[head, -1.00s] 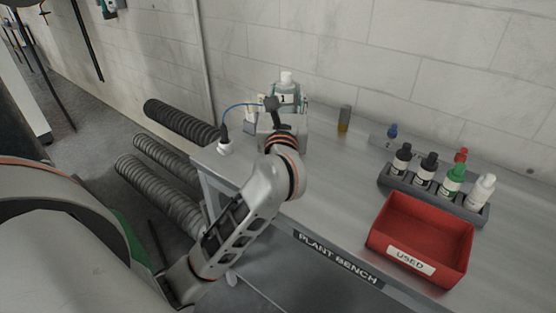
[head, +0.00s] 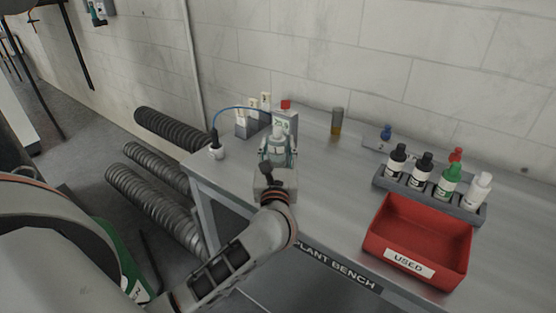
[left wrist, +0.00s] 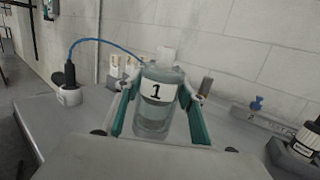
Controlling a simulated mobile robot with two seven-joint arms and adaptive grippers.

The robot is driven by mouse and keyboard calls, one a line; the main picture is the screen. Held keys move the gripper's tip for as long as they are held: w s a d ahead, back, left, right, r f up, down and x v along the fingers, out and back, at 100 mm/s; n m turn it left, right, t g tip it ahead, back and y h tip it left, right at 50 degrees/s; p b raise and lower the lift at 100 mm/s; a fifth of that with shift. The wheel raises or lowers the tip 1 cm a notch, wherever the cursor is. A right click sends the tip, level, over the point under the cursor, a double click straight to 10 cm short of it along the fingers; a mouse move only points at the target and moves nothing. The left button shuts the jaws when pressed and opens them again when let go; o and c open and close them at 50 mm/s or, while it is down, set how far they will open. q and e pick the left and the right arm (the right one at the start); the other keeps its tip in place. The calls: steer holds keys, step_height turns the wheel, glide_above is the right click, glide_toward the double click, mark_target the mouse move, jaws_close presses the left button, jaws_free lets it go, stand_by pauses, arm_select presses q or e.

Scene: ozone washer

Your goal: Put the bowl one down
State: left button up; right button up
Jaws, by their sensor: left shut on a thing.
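Bowl one (head: 278,134) is a clear container with a white label reading "1". My left gripper (head: 277,154) is shut on it, with one green-padded finger on each side. The left wrist view shows the bowl (left wrist: 155,118) upright between the fingers (left wrist: 157,112). My right gripper is not in view.
A red "USED" tray (head: 412,272) and a bottle rack (head: 430,194) stand to the right. A white probe pot (head: 216,152) with a blue cable is at the left. Behind the bowl stand small white-labelled items (head: 253,110) and an amber vial (head: 337,122). Bare bench lies between bowl and tray.

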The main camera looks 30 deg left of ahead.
mark_target(278, 166)
arm_select(q)
step_height(278, 166, down, 4)
steer(key=shift+f+b, duration=0.1)
steer(key=shift+b, duration=0.25)
steer(key=shift+f, duration=0.2)
steer(key=o, duration=1.3)
